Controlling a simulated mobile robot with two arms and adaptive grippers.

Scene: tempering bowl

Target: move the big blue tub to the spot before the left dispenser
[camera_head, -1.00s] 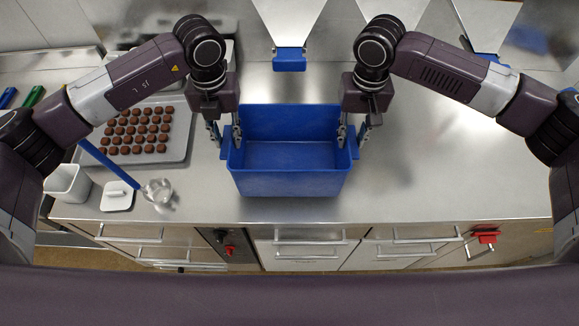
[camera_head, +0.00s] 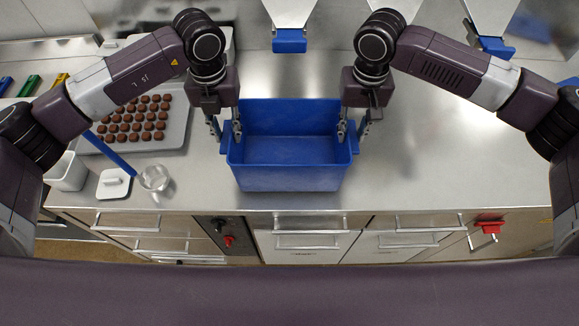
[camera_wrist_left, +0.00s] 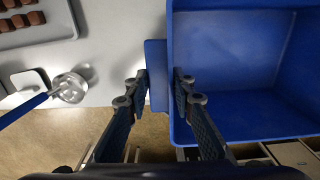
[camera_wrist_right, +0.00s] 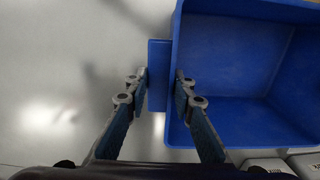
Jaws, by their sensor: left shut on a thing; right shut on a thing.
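The big blue tub (camera_head: 290,178) is upright over the steel counter, between my two grippers. My left gripper (camera_head: 226,132) is shut on the tub's left handle, which shows in the left wrist view (camera_wrist_left: 157,75). My right gripper (camera_head: 354,130) is shut on the opposite handle, seen in the right wrist view (camera_wrist_right: 158,75). The tub's inside looks empty. I cannot tell for sure whether its base touches the counter. The left dispenser (camera_head: 289,12), a pale funnel with a blue outlet (camera_head: 289,41), is behind the tub.
A tray (camera_head: 180,140) of brown chocolates lies left of the tub. Another dispenser outlet (camera_head: 495,47) is at right. The counter (camera_head: 450,160) right of the tub is clear.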

